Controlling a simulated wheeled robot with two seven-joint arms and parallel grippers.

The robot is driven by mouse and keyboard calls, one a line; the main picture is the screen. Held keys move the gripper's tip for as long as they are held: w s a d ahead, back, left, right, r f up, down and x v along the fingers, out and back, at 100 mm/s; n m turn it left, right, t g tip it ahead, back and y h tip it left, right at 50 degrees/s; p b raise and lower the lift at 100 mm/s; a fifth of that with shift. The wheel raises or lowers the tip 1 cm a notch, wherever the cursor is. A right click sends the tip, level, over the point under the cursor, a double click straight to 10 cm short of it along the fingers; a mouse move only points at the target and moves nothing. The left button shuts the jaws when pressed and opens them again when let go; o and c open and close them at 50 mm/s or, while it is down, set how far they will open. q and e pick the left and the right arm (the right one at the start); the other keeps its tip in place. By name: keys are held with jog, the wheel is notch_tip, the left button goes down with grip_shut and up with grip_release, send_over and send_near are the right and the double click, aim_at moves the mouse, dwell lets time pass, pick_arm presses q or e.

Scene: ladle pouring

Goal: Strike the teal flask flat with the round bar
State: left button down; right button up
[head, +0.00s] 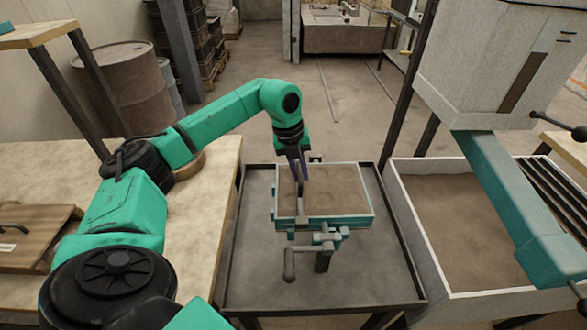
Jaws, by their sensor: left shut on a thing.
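The teal flask (322,222) is an open rectangular frame filled with brown sand (340,183). It sits on the dark metal stand in the middle of the head view. Shallow dents show on the sand. My left gripper (298,170) points down over the left part of the flask. It is shut on the round bar (300,203), a thin grey piece seen nearly end-on below the fingers. The fingers hide part of the bar, and I cannot tell whether it touches the sand. My right gripper is not in view.
A crank and clamp (318,244) stick out at the flask's near side. The stand's tray (255,270) has raised edges. A wooden table (215,215) lies to the left. A sand-filled bin (440,205) and a teal beam (510,200) stand to the right.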

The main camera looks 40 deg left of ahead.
pick_arm(q)
jog(key=shift+w+d+r+p, duration=0.15)
jog(key=shift+w+d+p, duration=0.05)
jog(key=shift+d+p, duration=0.2)
jog(key=shift+w+d+p, duration=0.3)
jog(key=shift+w+d, duration=0.3)
jog(key=shift+d, duration=0.15)
jog(key=shift+f, duration=0.25)
jog(key=shift+a+f+b, duration=0.1)
jog(key=shift+f+b, duration=0.05)
jog(key=shift+b, duration=0.35)
jog(key=shift+s+a+h+b, duration=0.1)
jog(key=shift+h+b, duration=0.2)
jog(key=shift+b, duration=0.05)
jog(key=shift+t, duration=0.3)
jog(key=shift+r, duration=0.2)
